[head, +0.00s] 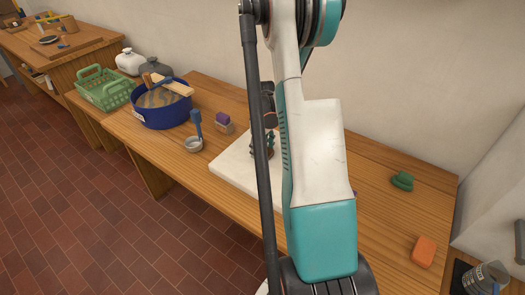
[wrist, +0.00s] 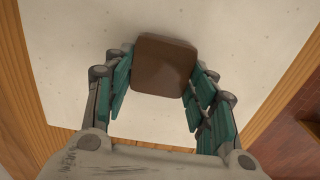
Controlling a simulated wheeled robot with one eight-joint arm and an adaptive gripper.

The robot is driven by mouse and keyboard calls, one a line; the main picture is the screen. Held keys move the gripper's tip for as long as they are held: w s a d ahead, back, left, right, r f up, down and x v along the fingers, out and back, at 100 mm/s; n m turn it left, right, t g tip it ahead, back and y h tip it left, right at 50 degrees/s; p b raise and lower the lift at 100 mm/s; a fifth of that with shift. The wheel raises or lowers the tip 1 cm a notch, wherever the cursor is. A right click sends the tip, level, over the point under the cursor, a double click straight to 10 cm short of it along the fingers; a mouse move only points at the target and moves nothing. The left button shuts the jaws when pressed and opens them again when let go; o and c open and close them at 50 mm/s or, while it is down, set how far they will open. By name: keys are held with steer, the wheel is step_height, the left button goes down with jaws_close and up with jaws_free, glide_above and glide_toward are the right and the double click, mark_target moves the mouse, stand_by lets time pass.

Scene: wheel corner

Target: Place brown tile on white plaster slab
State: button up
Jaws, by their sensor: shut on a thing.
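The brown tile (wrist: 164,66) is between the fingers of my gripper (wrist: 163,75) in the wrist view. My gripper is shut on it. The tile is a flat square with rounded corners and shows over the white plaster slab (wrist: 70,92). I cannot tell whether the tile touches the slab. In the head view the slab (head: 236,175) lies on the wooden table, and my arm covers much of it. The tile is hidden there, and only a small part of my gripper (head: 270,142) shows beside the arm.
Left of the slab stand a purple-topped block (head: 224,122), a small bowl (head: 193,144) with a blue-handled tool (head: 196,121), a blue basin (head: 160,119) and a green crate (head: 104,92). To the right lie a green object (head: 402,181) and an orange block (head: 424,251).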

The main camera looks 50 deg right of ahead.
steer(key=o, duration=1.1)
step_height(320, 180, up, 12)
steer(key=p, duration=0.5)
steer(key=shift+r, duration=0.15)
